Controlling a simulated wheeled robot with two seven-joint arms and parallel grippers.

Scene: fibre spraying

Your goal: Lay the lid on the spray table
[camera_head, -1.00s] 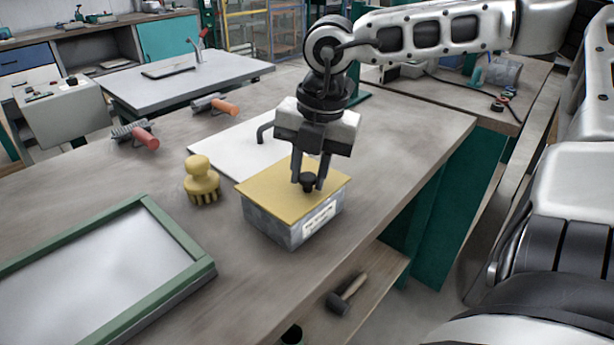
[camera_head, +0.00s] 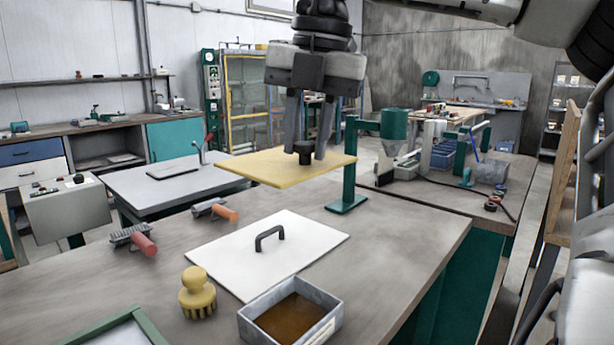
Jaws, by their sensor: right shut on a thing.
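The yellow square lid (camera_head: 265,168) hangs level in the air, high over the workbench. My right gripper (camera_head: 305,150) is shut on the black knob on top of the lid. The grey box (camera_head: 262,328) stands open below at the front of the workbench, with brown material inside. Which surface is the spray table is not certain; a grey-topped table (camera_head: 135,191) stands behind the workbench at left, partly hidden by the lid. My left gripper is not in view.
A white panel with a black handle (camera_head: 225,256) lies on the workbench (camera_head: 400,235), behind the box. A yellow brush (camera_head: 197,290) and two rollers, one red-handled (camera_head: 143,244) and one orange-handled (camera_head: 222,212), are to its left. A green stand (camera_head: 348,175) is at right.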

